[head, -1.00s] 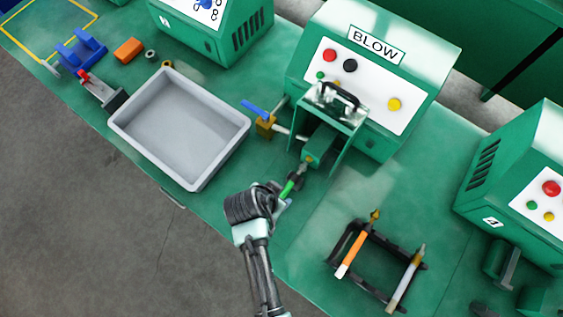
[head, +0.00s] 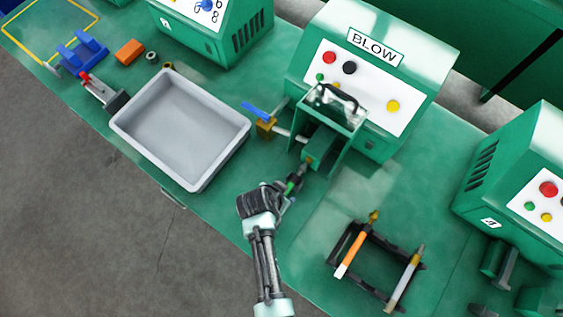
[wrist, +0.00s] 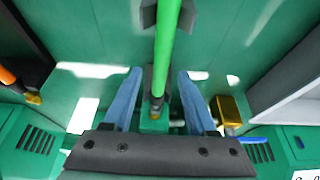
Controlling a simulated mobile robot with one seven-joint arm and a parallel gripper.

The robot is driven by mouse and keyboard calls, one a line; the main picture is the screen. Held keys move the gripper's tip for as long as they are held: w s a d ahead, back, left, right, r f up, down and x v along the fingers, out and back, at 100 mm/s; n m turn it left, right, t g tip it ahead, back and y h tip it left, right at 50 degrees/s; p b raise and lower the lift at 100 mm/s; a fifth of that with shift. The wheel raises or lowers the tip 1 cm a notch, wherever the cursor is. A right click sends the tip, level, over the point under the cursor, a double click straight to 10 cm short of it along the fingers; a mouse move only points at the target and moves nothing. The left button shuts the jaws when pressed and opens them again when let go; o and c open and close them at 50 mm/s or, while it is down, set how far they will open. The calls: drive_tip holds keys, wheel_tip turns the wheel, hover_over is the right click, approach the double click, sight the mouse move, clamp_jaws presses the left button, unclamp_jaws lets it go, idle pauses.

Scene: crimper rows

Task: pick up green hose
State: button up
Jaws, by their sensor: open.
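The green hose (wrist: 167,45) runs lengthwise between the two blue fingers of my gripper (wrist: 159,73) in the wrist view. The fingers stand apart on either side of it, with a visible gap on each side. The hose's lower end has a brass-coloured fitting at a green block, and a dark holder shows behind the hose. In the head view, only a small part of the green hose (head: 291,187) shows, at the front of the BLOW machine (head: 417,50). My gripper (head: 287,203) covers the rest of it there.
A grey tray (head: 120,133) stands to the left. A brass valve with a blue handle (head: 255,109) is close by, between tray and machine. A black rack (head: 375,282) with an orange hose (head: 354,253) and a white-grey hose (head: 405,282) lies to the right.

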drive_tip(key=shift+f, duration=0.2)
idle(0.3)
clamp_jaws()
